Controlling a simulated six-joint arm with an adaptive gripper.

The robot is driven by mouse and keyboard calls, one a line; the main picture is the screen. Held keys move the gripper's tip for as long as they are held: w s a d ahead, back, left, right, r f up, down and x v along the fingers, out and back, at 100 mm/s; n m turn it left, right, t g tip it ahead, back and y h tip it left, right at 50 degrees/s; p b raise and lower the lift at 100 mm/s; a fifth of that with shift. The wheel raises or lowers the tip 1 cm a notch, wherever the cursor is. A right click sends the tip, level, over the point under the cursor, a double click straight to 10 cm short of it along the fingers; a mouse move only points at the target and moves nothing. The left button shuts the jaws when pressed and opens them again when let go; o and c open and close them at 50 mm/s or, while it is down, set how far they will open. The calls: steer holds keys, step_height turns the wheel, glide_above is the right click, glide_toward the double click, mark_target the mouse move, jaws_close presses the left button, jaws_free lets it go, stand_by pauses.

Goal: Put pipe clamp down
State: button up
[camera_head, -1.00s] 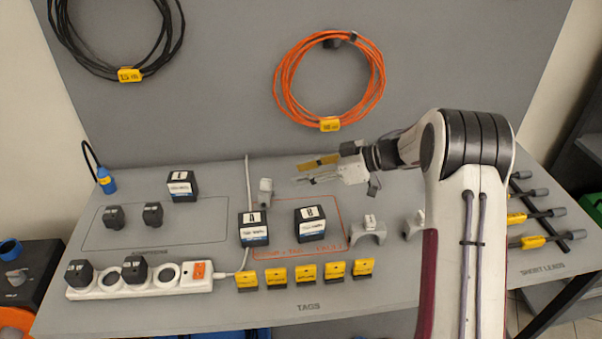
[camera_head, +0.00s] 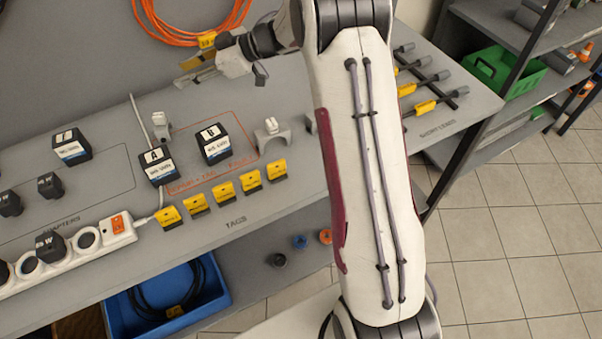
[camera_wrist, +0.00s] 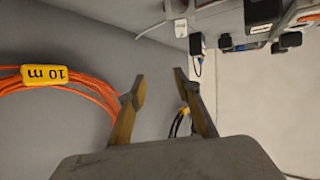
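The pipe clamp appears to be the grey saddle-shaped piece (camera_head: 272,136) with a white label on top. It stands on the table right of the black box marked B, in the head view. A similar grey piece (camera_head: 311,121) beside it is partly hidden by my arm. My gripper (camera_head: 182,75) is above the back of the table, behind the boxes and apart from the clamp. In the wrist view my gripper (camera_wrist: 159,79) has its two yellowish fingers spread, with nothing between them. The clamp is not recognisable in the wrist view.
Black boxes A (camera_head: 157,166) and B (camera_head: 215,144) stand by an orange outline. Several yellow tags (camera_head: 224,191) line the front. A power strip (camera_head: 70,256) is at left. An orange cable coil (camera_wrist: 62,82) hangs on the wall. A blue bin (camera_head: 120,312) is below the table.

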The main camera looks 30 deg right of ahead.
steer(key=w+d+r+m+t+h, duration=0.1)
steer(key=d+r+m+t+h, duration=0.15)
steer(key=r, duration=0.45)
steer(key=d+r+m+t+h, duration=0.1)
steer(key=d+r+t+h, duration=0.25)
steer(key=r, duration=0.35)
steer(key=s+d+r+m+h, duration=0.5)
steer(key=s+d+r+h, duration=0.15)
steer(key=s, duration=0.25)
steer(key=s+a+f+m+g, duration=0.1)
steer(key=s+f, duration=0.3)
steer(key=s, duration=0.8)
steer(key=s+a+f+m+g+y, duration=0.1)
steer(key=s+a+f+m+g, duration=0.1)
steer(key=s, duration=1.1)
steer(key=s+a+f+m+g, duration=0.1)
steer(key=s+a+f+g, duration=0.2)
steer(key=s, duration=0.9)
step_height(320, 180, down, 4)
steer(key=shift+s+r+g+y, duration=0.1)
steer(key=shift+s+g+y, duration=0.2)
steer(key=shift+g, duration=0.5)
steer(key=shift+a, duration=0.1)
